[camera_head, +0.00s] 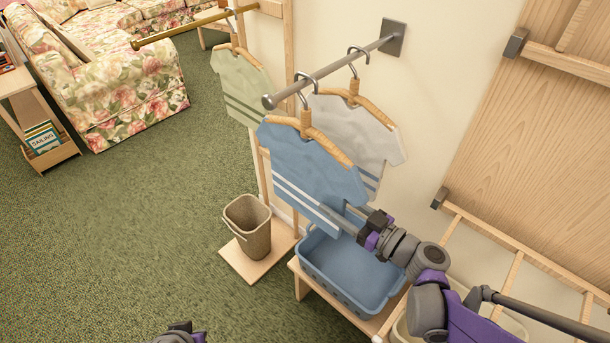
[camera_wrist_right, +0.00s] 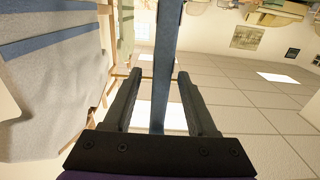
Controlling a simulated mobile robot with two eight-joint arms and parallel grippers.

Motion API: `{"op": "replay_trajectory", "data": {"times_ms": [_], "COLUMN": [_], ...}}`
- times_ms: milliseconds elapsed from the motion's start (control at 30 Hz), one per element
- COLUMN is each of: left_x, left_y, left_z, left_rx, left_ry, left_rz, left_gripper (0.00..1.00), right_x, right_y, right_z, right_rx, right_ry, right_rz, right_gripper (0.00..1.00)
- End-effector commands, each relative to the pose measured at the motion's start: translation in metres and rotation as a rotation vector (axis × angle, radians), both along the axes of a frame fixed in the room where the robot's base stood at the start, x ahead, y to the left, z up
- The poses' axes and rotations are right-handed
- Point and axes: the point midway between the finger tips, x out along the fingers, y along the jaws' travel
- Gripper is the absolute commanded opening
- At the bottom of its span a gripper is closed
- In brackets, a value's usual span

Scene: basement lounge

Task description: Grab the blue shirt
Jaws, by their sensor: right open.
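The blue shirt (camera_head: 305,165), with pale stripes near its hem, hangs from a wooden hanger on the grey wall rod (camera_head: 325,75). My right gripper (camera_head: 346,216) is at the shirt's lower right edge. In the right wrist view the shirt shows edge-on as a narrow blue strip (camera_wrist_right: 166,40) between the two open fingers, apart from both. A light grey shirt (camera_head: 355,130) hangs just behind it and shows at the left of the right wrist view (camera_wrist_right: 50,100). My left gripper (camera_head: 181,334) shows only in part at the bottom edge; its fingers cannot be made out.
A blue laundry basket (camera_head: 345,300) stands on a wooden bench under the shirts. A tan bin (camera_head: 248,227) stands on a low shelf to its left. A green shirt (camera_head: 245,90) hangs from a brass rod (camera_head: 190,30) farther back. Open carpet lies at left.

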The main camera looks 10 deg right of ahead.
Motion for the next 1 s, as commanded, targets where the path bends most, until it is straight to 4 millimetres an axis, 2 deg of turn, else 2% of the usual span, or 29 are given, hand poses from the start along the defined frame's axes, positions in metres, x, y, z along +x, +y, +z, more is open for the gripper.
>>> {"op": "replay_trajectory", "data": {"times_ms": [167,433,767,1000], "left_x": [0.000,0.000,0.000,0.000], "left_y": [0.000,0.000,0.000,0.000], "left_z": [0.000,-0.002,-0.002,-0.002], "left_rx": [0.000,0.000,0.000,0.000], "left_ry": [0.000,0.000,0.001,0.000], "left_rz": [0.000,0.000,0.000,0.000], "left_gripper": [0.00,0.00,0.00,0.00], "right_x": [0.011,0.042,0.047,0.047], "right_y": [0.009,0.033,0.037,0.037], "right_z": [0.000,0.000,0.000,0.000], "right_rx": [0.000,0.001,0.000,0.000], "right_ry": [0.000,0.001,0.000,0.000], "right_rz": [0.002,0.002,0.000,0.000], "right_gripper": [0.57,0.57,0.57,0.14]}}
